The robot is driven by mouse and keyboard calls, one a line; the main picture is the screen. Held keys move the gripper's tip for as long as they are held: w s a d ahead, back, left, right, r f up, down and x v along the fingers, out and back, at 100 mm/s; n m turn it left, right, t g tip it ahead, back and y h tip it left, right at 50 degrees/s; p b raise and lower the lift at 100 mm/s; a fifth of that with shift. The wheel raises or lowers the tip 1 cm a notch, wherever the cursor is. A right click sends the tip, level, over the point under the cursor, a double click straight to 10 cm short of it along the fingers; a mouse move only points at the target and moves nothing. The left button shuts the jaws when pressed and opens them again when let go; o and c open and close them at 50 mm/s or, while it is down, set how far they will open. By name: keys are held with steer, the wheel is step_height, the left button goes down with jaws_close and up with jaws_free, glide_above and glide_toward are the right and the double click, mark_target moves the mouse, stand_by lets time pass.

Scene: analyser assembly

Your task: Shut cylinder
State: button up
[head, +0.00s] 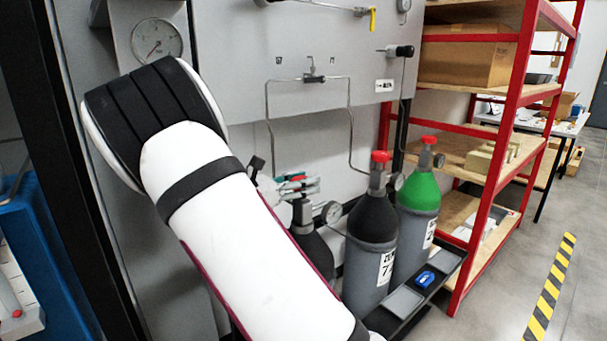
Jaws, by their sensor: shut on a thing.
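Three gas cylinders stand in a row below the grey panel. The left cylinder (314,246) is dark and partly hidden behind my white arm. The middle cylinder (371,240) is grey with a black shoulder and a red valve knob (380,157). The right cylinder (417,210) has a green shoulder and its own red knob (428,140). My gripper (300,186) is at the top of the left cylinder, shut around its valve knob. A little red shows at the fingers; most of the knob is hidden.
Pressure gauges (331,212) stick out beside the valves, and thin pipes (351,125) run up the panel (235,60). A dark tray (440,275) with a blue item lies in front.

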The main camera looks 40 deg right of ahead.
steer(key=shift+r+m+g+p, duration=0.1)
steer(key=shift+m+g+p, duration=0.35)
steer(key=shift+g, duration=0.35)
steer(key=o, duration=1.2)
steer(key=shift+c, duration=0.2)
steer(key=w+a, duration=0.2)
steer(key=a, duration=0.9)
steer(key=shift+a, duration=0.4)
